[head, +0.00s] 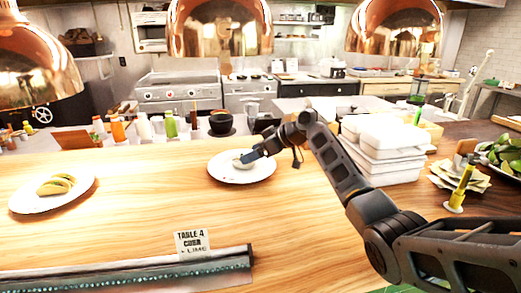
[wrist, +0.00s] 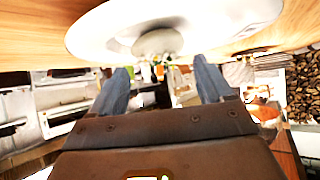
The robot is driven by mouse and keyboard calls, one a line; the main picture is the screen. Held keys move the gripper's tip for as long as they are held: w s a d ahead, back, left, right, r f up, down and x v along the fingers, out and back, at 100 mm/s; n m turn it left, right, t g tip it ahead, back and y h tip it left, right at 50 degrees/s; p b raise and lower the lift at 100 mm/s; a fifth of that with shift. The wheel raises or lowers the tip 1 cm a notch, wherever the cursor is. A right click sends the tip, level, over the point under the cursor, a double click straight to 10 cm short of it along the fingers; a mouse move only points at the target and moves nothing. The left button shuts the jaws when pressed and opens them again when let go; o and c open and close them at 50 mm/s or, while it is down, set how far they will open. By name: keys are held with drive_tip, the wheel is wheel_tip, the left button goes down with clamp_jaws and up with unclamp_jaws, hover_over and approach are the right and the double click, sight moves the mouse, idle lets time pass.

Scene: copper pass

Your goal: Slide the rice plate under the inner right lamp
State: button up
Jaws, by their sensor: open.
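The rice plate (head: 229,176) is a white round plate on the wooden counter, with a small pale mound of rice (head: 238,160) at its middle. My gripper (head: 250,156) reaches in from the right, low over the plate close to the mound. In the wrist view the two fingers (wrist: 160,72) are spread with nothing between them, and the plate (wrist: 100,32) fills the top. Whether a finger touches the plate or the mound I cannot tell. Copper lamps hang above: left (head: 35,65), middle (head: 220,28) and right (head: 394,30). Which is the inner right one I cannot tell.
A second white plate (head: 45,206) with tacos stands at the left. White stacked containers (head: 385,150) stand right of the rice plate, beside my arm. Bottles and a dark bowl (head: 221,121) line the back edge. A ticket (head: 192,240) stands in front. Counter between the plates is clear.

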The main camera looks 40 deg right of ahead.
drive_tip(key=shift+b+x, duration=1.1)
drive_tip(key=shift+x, duration=1.2)
drive_tip(key=shift+c, duration=0.3)
